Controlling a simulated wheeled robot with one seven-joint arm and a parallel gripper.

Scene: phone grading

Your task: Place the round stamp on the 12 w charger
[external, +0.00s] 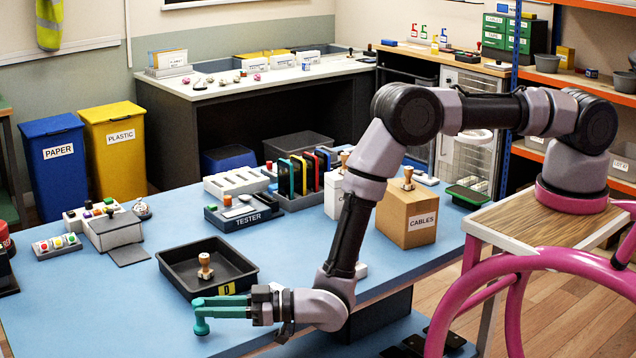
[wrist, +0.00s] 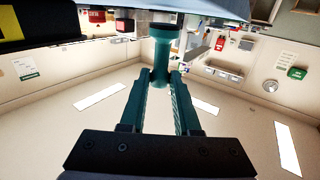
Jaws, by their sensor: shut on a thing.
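My gripper (external: 222,306) has teal fingers and reaches low over the front edge of the blue table, in front of the black tray. It is shut on a teal round stamp (external: 202,326), which hangs upright with its wider round end down, close to the tabletop; I cannot tell if it touches. In the wrist view the stamp (wrist: 161,50) sits between the fingertips (wrist: 160,82). A wooden-handled stamp (external: 205,268) stands in the black tray. I cannot pick out the 12 w charger by any label; a small white block (external: 361,271) lies partly behind my arm.
The black tray (external: 243,283) has a yellow D label. Behind it are the tester (external: 243,216), a rack of phones (external: 300,180) and a cardboard cables box (external: 408,219). A grey box (external: 113,232) stands at left. The table's left front is bare.

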